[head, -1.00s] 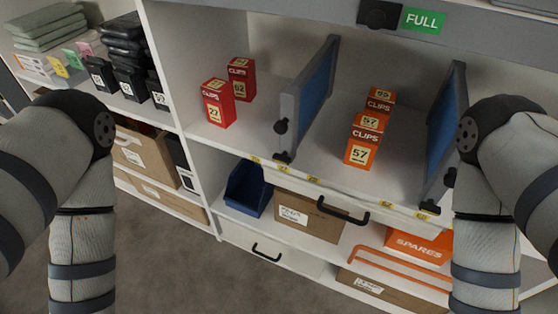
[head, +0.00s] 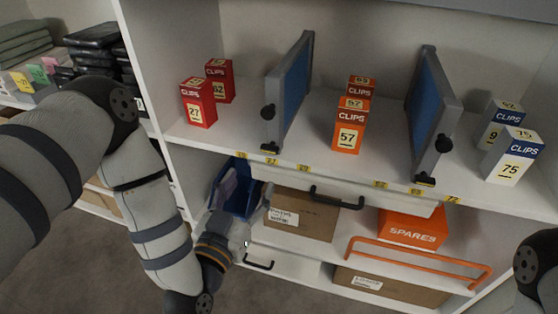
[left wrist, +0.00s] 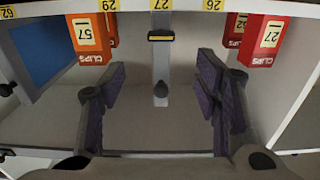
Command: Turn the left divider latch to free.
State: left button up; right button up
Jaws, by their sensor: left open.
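The left divider (head: 295,80) is a blue panel in a grey frame, upright on the shelf. Its black latch knob (head: 268,112) is on the front edge, with a black-and-yellow foot piece (head: 270,144) below. In the left wrist view, which looks upside down, the knob (left wrist: 160,90) lies between my fingers in the picture and looks farther off, apart from them. My right gripper is not in view.
Red clips boxes (head: 198,102) stand left of the divider, orange ones (head: 348,130) right of it. A second divider (head: 433,110) and blue-white boxes (head: 514,155) stand farther right.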

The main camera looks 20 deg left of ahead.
aim_at(268, 150)
pick_arm(q)
jog(key=w+b, duration=0.1)
jog(key=w, duration=1)
jog(key=shift+w+d+f, duration=0.1)
jog(key=c, duration=1.1)
